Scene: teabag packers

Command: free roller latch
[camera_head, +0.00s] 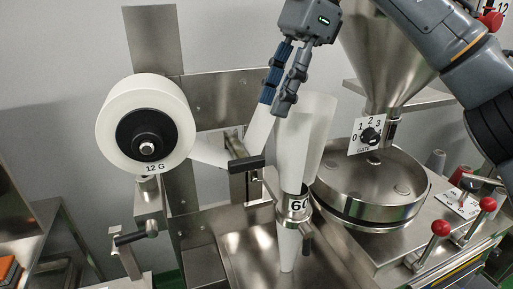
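Two black-handled levers could be the roller latch, and I cannot tell which it is: one (247,163) sits beside the forming tube, and another (130,238) is at the lower left below the paper roll (177,98). My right gripper (277,106) points down from the top, above and a little right of the first lever and apart from it. Its two fingers are close together in front of the white paper web (259,127) and forming tube (318,130). I cannot tell whether they are shut or grip anything. My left gripper is not in view.
A steel hopper (385,60) and round drum (370,185) stand on the right, with a gate dial (370,135). Red-knobbed levers (440,228) are at the lower right. A ring marked 60 (293,207) surrounds the tube's lower part. My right arm crosses the upper right.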

